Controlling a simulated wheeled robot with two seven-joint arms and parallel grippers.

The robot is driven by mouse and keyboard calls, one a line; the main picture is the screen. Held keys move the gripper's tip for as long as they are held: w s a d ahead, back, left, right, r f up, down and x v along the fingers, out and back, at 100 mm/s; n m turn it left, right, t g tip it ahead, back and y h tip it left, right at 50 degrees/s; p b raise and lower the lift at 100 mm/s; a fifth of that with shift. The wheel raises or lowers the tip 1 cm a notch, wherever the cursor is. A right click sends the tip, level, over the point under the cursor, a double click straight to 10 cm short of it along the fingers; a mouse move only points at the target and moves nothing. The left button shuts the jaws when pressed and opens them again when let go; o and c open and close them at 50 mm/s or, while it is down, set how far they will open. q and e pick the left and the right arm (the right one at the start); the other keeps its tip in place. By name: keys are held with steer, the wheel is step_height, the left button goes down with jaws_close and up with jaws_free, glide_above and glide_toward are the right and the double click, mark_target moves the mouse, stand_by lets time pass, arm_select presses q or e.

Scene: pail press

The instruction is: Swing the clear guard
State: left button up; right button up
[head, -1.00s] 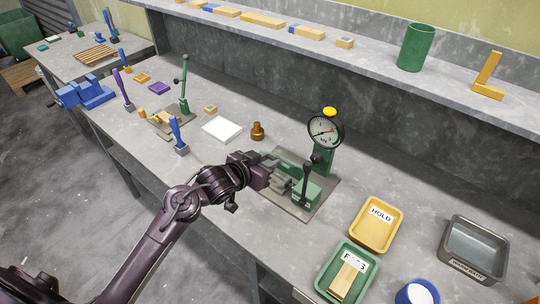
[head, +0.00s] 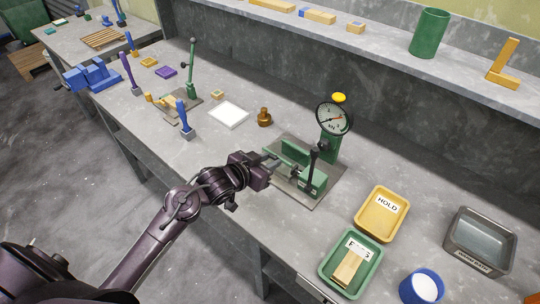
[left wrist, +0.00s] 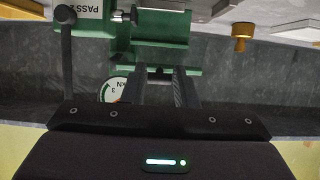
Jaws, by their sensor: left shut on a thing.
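My right gripper is not seen.
A yellow HOLD tray (head: 370,229), a green tray (head: 326,271) holding a tan block, a grey tray (head: 454,251) and a blue cup (head: 405,291) lie to the right. A brass knob (head: 264,117) and white pad (head: 229,114) are behind-left. A shelf runs along the back.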

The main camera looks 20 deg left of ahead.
arm_select(q)
steer(key=shift+s+a+f, duration=0.1)
steer(key=shift+s+f, duration=0.1)
steer(key=shift+f, duration=0.3)
steer(key=shift+s+a+f+b, duration=0.1)
steer(key=shift+f+b, duration=0.15)
steer(key=shift+f, duration=0.35)
steer(key=shift+s+d+f+b, duration=0.15)
steer(key=shift+f+b, duration=0.1)
steer(key=shift+f, duration=0.35)
steer(key=shift+s+a+f+b, duration=0.15)
steer(key=shift+f+b, duration=0.1)
steer(key=shift+f, duration=0.35)
steer(key=o, duration=0.9)
steer(key=shift+w+r, duration=0.1)
steer(key=shift+c, duration=0.2)
steer(key=b+v, duration=0.1)
steer(key=v, duration=0.6)
steer(key=shift+s+r, duration=0.2)
steer(key=shift+s, duration=0.15)
